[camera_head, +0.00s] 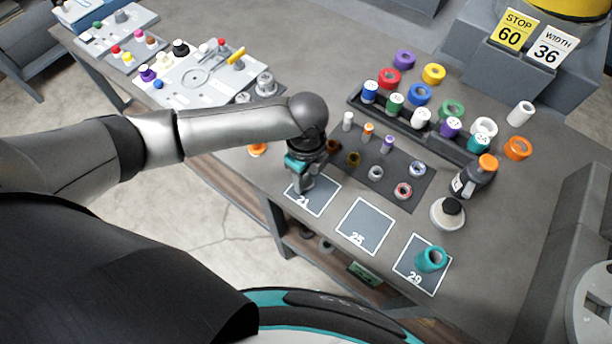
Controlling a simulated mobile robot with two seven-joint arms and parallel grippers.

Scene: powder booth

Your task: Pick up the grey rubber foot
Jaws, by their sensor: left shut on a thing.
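My left gripper (300,188) points down over the square marked 21 (322,203) near the table's front edge. It is shut on a small grey piece, which I take for the grey rubber foot; the fingers hide most of it. I cannot tell whether the piece touches the square. My right gripper is not in view.
A dark mat (393,190) with small rings and plugs lies right of the gripper. Behind it is a black rack (440,139) of coloured, numbered caps. The square marked 25 (364,226) is bare. A teal ring (431,258) stands on the square marked 29 (408,276). A bottle with an orange cap (474,176) stands at the right.

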